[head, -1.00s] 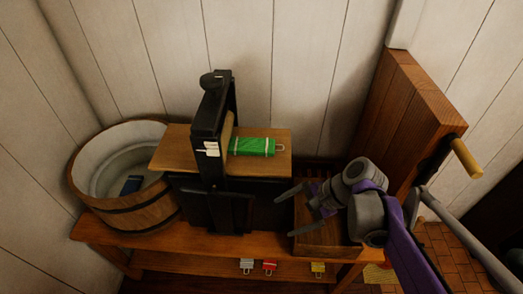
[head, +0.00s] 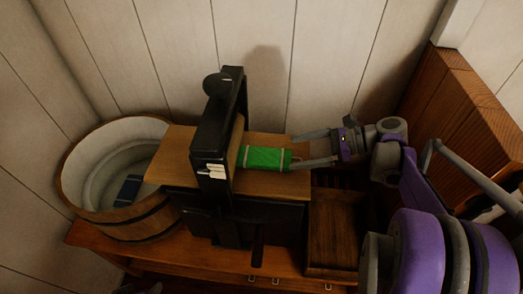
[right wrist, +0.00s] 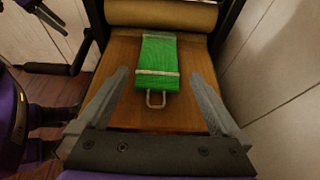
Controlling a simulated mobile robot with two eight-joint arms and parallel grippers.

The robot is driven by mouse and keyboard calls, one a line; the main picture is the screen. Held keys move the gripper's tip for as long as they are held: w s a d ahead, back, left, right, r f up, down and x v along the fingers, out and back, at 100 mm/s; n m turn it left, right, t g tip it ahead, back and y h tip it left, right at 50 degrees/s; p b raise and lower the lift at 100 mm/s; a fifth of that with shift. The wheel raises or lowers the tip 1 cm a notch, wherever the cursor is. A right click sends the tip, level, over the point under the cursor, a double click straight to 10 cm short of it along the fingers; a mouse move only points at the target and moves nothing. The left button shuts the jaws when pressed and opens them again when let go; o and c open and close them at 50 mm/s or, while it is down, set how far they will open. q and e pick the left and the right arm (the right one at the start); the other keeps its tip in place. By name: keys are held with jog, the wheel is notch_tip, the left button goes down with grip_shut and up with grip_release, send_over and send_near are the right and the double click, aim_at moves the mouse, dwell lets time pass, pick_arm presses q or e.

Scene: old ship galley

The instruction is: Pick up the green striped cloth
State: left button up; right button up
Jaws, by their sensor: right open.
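The green striped cloth (head: 262,158), a flat green bundle with pale bands and a wire loop at its near end, lies on the wooden board (head: 288,186) of a black roller press. It also shows in the right wrist view (right wrist: 158,58), its loop towards me. My right gripper (head: 292,152) is open at the right end of the cloth. In the right wrist view its fingers (right wrist: 160,74) stand wide apart, one each side of the cloth's loop end, with clear gaps and nothing held.
The press's black frame (head: 216,130) and roller (right wrist: 160,14) stand just past the cloth. A wooden tub (head: 150,222) with a blue item (head: 128,190) is at left. An open wooden tray (head: 334,235) lies right of the press. A wooden panel (head: 460,110) stands at right.

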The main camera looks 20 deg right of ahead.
aim_at(263, 156)
jog(key=shift+w+a+f, duration=0.15)
jog(key=shift+a+f, duration=0.05)
jog(key=shift+a, duration=0.45)
jog(key=shift+w+a+f, duration=0.1)
jog(key=shift+a+f, duration=0.1)
jog(key=shift+a, duration=0.4)
jog(key=shift+w+x, duration=0.15)
jog(key=shift+x, duration=1.4)
jog(key=shift+w+x, duration=0.15)
jog(key=shift+x, duration=1.35)
jog(key=shift+d+r, duration=0.15)
jog(key=c, duration=1.2)
jog(key=shift+r, duration=0.1)
